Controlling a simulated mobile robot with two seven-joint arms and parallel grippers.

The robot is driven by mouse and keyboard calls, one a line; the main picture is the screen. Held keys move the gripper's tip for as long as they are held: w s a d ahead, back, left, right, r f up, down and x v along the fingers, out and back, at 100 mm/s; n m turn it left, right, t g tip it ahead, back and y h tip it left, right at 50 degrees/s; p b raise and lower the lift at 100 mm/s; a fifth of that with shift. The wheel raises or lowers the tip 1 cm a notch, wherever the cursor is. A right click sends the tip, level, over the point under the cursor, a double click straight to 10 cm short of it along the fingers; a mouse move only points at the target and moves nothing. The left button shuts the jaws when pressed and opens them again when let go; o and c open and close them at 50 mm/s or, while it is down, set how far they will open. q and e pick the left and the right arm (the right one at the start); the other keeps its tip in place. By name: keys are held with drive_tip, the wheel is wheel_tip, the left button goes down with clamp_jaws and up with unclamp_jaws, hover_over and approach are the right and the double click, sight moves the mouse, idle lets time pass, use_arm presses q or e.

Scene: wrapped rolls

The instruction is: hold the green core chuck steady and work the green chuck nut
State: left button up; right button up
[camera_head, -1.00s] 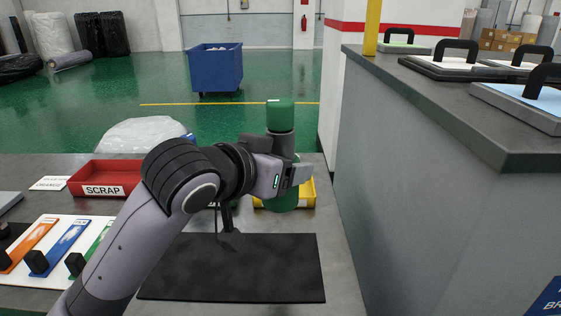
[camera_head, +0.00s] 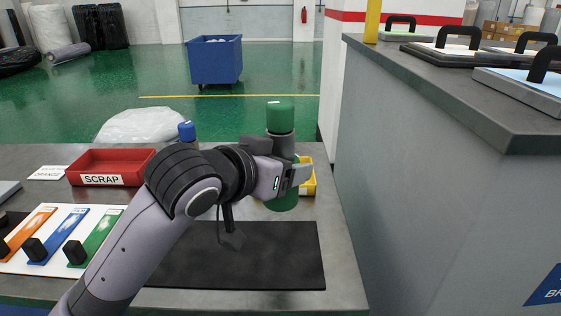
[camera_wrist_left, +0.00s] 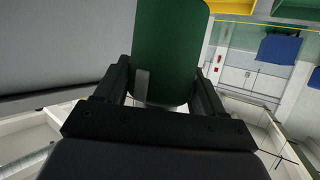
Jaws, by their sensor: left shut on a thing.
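My left gripper (camera_head: 287,175) is shut on an upright green-and-grey piece, which I take to be the core chuck. A green cap (camera_head: 281,117), perhaps the chuck nut, tops it, with a grey section below. A green lower body (camera_head: 284,202) shows beneath the gripper. The fingers hide part of the middle. In the left wrist view, a green cylinder (camera_wrist_left: 168,50) sits between the two dark fingers (camera_wrist_left: 165,98). I cannot tell whether the base touches the table. My right gripper is not seen.
A black mat (camera_head: 270,258) lies in front. A yellow bin (camera_head: 308,182) is behind the chuck, and a red SCRAP tray (camera_head: 110,163) is left. A blue-topped piece (camera_head: 187,131) stands behind my arm. A tall grey counter (camera_head: 430,170) bounds the right.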

sight(281, 204)
use_arm(q)
drive_tip(key=shift+f, duration=0.5)
drive_tip(key=shift+f+b, duration=0.6)
drive_tip(key=shift+f, duration=0.1)
drive_tip(key=shift+f+b, duration=0.3)
drive_tip(key=shift+f, duration=0.4)
drive_tip(key=shift+f, duration=0.4)
drive_tip(key=shift+f+b, duration=0.45)
drive_tip(key=shift+f, duration=0.2)
drive_tip(key=shift+f+b, duration=0.35)
drive_tip(key=shift+f, duration=0.35)
drive_tip(key=shift+f, duration=0.35)
drive_tip(key=shift+f+b, duration=0.45)
drive_tip(key=shift+f, duration=0.3)
drive_tip(key=shift+f, duration=0.3)
